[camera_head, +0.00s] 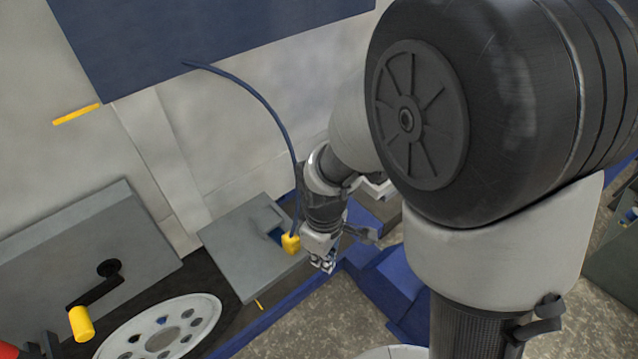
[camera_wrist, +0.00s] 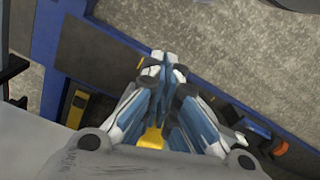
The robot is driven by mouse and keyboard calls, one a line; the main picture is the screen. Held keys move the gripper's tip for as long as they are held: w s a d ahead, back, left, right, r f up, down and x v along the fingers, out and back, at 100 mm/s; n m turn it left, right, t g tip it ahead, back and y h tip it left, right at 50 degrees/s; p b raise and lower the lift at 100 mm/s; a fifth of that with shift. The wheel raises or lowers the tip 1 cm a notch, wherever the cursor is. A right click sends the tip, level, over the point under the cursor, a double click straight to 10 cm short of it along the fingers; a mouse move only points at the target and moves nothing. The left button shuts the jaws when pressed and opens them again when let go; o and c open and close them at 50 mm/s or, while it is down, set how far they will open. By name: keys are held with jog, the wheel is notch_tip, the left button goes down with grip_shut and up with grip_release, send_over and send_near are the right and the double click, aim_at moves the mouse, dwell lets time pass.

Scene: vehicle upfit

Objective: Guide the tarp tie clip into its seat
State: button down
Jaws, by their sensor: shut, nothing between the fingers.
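The yellow tie clip (camera_head: 291,243) is at the lower end of a blue cord (camera_head: 272,112) that runs down from the blue tarp (camera_head: 200,35). My gripper (camera_head: 322,264) is just right of the clip in the head view, with its fingers shut and nothing held. In the wrist view my gripper (camera_wrist: 164,70) also looks closed. A yellow patch (camera_wrist: 152,138) shows between its finger links; I cannot tell if it is the clip. A grey plate (camera_head: 235,250) with a dark blue cutout lies behind the clip; whether this is the seat is unclear.
A black crank with a yellow handle (camera_head: 82,323) and a white wheel (camera_head: 165,330) are at lower left. A blue rail (camera_head: 275,312) runs along the edge. Grey floor (camera_head: 330,310) is clear below. An orange piece (camera_wrist: 281,147) is at right in the wrist view.

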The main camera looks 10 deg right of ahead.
aim_at(304, 254)
jog(key=shift+w+a+r, duration=0.15)
jog(key=shift+w+a, duration=0.85)
jog(key=shift+a, duration=0.25)
jog(key=shift+w+a, duration=0.65)
jog(key=shift+a, duration=0.15)
jog(key=shift+s+d, duration=0.1)
